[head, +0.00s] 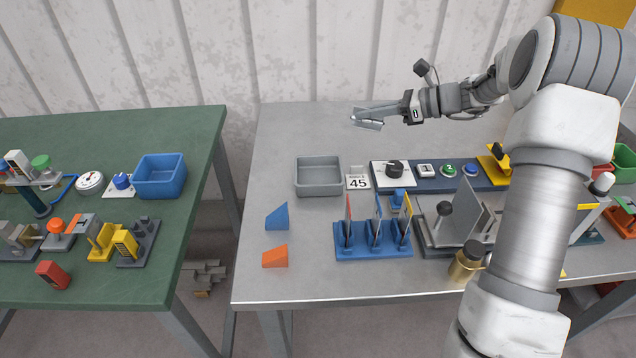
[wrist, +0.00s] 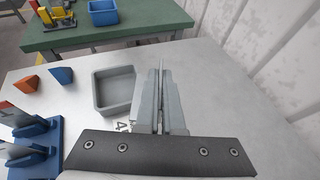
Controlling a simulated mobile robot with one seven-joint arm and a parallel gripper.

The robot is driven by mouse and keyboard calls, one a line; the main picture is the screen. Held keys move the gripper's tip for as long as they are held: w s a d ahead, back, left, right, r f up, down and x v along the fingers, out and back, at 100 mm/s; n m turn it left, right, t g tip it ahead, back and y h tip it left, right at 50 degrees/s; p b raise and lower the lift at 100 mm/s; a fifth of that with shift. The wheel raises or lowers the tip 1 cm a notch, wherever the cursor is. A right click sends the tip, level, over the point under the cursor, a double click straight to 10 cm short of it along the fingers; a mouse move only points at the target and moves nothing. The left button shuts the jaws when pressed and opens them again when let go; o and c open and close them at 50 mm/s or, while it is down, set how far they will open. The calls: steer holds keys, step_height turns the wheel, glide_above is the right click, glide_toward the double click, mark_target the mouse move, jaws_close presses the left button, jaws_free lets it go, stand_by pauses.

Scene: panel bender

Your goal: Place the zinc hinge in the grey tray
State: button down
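My gripper (head: 366,116) is in the air above the back of the grey metal table, behind and to the right of the grey tray (head: 318,190). It is shut on a thin grey metal piece, the zinc hinge (head: 369,124), which sticks out at the fingertips. In the wrist view the hinge (wrist: 161,82) shows edge-on between the fingers, partly hidden by them. The grey tray also shows in the wrist view (wrist: 115,90), left of the fingers, and it looks empty.
A card marked 45 (head: 358,182) stands right of the tray, beside a dark panel of knobs and buttons (head: 435,183). A blue rack (head: 372,247) and blue and orange wedges (head: 276,216) lie in front. A green table (head: 190,250) with a blue bin (head: 160,177) is at left.

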steer(key=shift+w+a+f+b, duration=0.1)
steer(key=shift+a+f+b, duration=0.15)
steer(key=shift+f, duration=0.3)
steer(key=shift+a+f+b, duration=0.1)
steer(key=shift+f+b, duration=0.2)
steer(key=shift+f, duration=0.2)
steer(key=b, duration=0.3)
glide_above(320, 176)
step_height(320, 176, down, 6)
steer(key=shift+f, duration=0.25)
steer(key=shift+f+b, duration=0.5)
steer(key=shift+f, duration=1.5)
steer(key=shift+f, duration=0.1)
steer(key=c, duration=1.3)
jaws_free()
steer(key=shift+d+r, duration=0.3)
steer(key=shift+d, duration=0.05)
steer(key=p+v, duration=0.1)
steer(key=v, duration=0.6)
steer(key=shift+f+p, duration=0.15)
steer(key=shift+p, duration=0.15)
